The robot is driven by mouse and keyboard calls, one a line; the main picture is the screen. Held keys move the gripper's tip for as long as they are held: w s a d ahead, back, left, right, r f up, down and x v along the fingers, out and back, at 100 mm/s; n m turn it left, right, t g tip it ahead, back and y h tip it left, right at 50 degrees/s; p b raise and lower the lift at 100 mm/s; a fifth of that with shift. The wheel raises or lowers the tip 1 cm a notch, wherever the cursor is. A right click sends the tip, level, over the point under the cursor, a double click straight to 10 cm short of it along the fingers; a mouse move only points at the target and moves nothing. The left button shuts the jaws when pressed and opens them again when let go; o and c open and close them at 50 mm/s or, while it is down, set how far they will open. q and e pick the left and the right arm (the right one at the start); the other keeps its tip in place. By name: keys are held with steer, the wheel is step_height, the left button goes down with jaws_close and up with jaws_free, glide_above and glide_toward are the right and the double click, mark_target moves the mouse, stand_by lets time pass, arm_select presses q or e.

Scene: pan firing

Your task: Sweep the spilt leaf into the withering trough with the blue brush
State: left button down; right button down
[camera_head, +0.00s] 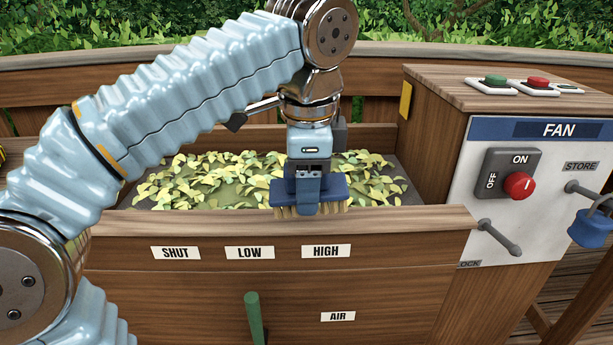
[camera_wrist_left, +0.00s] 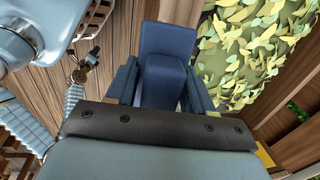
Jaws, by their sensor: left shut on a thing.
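My left gripper (camera_head: 309,176) is shut on the blue brush (camera_head: 332,190) and holds it bristles down. The brush's pale bristles are at the front rim of the wooden withering trough (camera_head: 200,224); I cannot tell whether they touch it. The brush also shows in the left wrist view (camera_wrist_left: 166,62). Green and yellow leaf (camera_head: 220,180) lies heaped inside the trough, and the same leaf shows in the left wrist view (camera_wrist_left: 250,50). I see no loose leaf on the rim in the head view, though the brush and arm hide part of it. My right gripper is not in view.
A fan cabinet (camera_head: 430,140) stands at the right, with a red knob (camera_head: 519,186), metal pegs and a blue padlock (camera_head: 590,228). A green lever (camera_head: 254,315) rises before the trough's front, under the SHUT, LOW and HIGH labels. A wooden rail runs behind.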

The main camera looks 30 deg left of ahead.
arm_select(q)
step_height(320, 180, down, 4)
steer(key=shift+r+b, duration=0.1)
steer(key=shift+b, duration=1.05)
steer(key=shift+w+a+r+p, duration=0.15)
steer(key=shift+w+a+p, duration=0.2)
steer(key=shift+w+p, duration=0.2)
steer(key=shift+w+a+r+p, duration=0.15)
steer(key=shift+w+a+p, duration=0.15)
steer(key=shift+w+p, duration=0.2)
steer(key=shift+w+a+p, duration=1.5)
steer(key=shift+w+a, duration=1.15)
steer(key=shift+w, duration=1.7)
step_height(320, 180, up, 6)
steer(key=shift+r, duration=0.15)
steer(key=shift+s, duration=0.1)
